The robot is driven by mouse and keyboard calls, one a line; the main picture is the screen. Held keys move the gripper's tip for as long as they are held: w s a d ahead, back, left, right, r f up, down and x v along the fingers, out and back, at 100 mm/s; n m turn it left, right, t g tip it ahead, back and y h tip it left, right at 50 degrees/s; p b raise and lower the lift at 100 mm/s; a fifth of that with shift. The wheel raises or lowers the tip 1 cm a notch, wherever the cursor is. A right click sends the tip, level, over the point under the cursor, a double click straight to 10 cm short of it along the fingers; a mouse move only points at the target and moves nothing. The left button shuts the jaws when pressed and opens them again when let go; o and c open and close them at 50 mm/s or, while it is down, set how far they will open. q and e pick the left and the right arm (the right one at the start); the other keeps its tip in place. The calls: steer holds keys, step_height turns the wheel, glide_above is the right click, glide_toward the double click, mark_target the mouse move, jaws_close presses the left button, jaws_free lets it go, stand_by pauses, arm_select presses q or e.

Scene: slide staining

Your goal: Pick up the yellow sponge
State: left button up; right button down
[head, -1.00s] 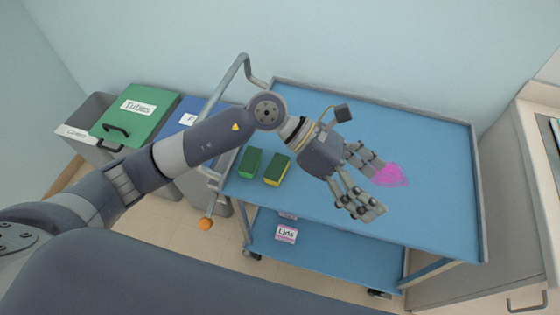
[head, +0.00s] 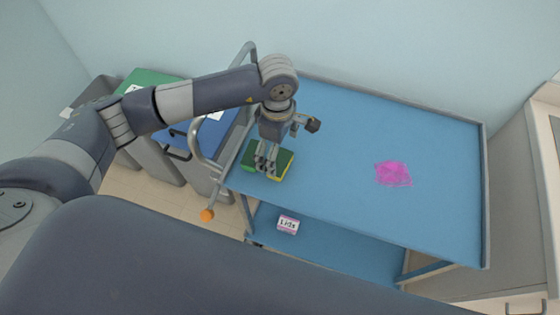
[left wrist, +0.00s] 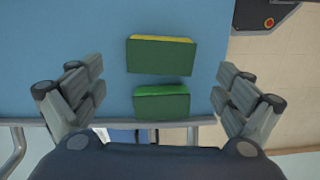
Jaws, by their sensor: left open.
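The yellow sponge (head: 285,166) has a dark green top pad and lies at the left end of the blue cart top. It also shows in the left wrist view (left wrist: 160,56), with a thin yellow edge. A green sponge (head: 249,157) with a dark green pad lies close beside it, and it shows nearer the palm in the left wrist view (left wrist: 161,103). My left gripper (head: 266,169) points down over the two sponges and partly hides them in the head view. Its fingers are wide open, one side left and one right of the sponges in the left wrist view, holding nothing.
A pink stain (head: 393,173) marks the cart top (head: 340,130), which is otherwise clear on the right. A raised rim and a grey handle (head: 200,150) bound the left end. A box labelled Lids (head: 288,224) sits on the lower shelf. Bins stand left.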

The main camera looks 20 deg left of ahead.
mark_target(278, 161)
arm_select(q)
step_height(278, 161, down, 4)
steer(key=shift+s+d+f+p, duration=0.1)
steer(key=shift+p, duration=0.9)
steer(key=shift+f, duration=0.6)
steer(key=c, duration=0.8)
